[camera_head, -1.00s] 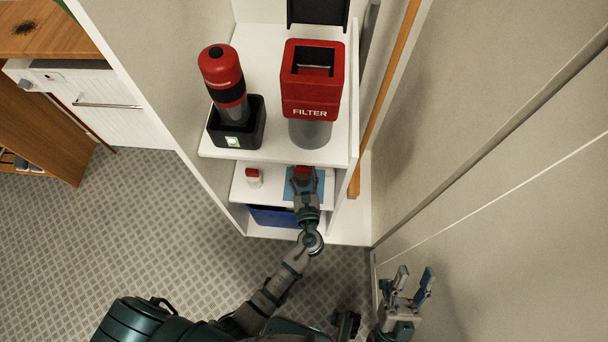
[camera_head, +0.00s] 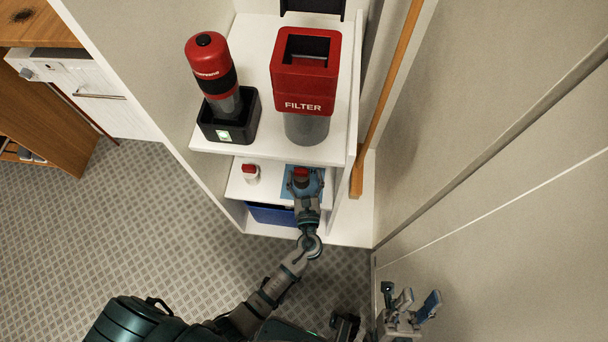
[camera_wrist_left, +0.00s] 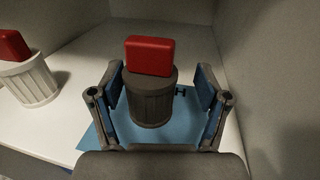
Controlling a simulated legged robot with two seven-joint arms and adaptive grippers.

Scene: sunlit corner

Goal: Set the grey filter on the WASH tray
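The grey filter (camera_wrist_left: 153,98), a dark ribbed cup with a red block on top, stands upright on the blue tray (camera_wrist_left: 98,136) in the left wrist view. A dark letter-like mark shows beside it; the full label is hidden. In the head view the filter's red top (camera_head: 301,173) shows on the middle shelf, over the blue tray (camera_head: 287,188). My left gripper (camera_wrist_left: 158,92) is open around the filter, with a gap on each side; it also shows in the head view (camera_head: 304,184). My right gripper (camera_head: 411,300) is open and empty near the right wall.
A white filter (camera_head: 251,174) with a red top stands left of the tray. A red vacuum (camera_head: 211,70) in a black dock and a red FILTER dispenser (camera_head: 305,80) are on the upper shelf. A blue bin (camera_head: 270,214) sits below.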

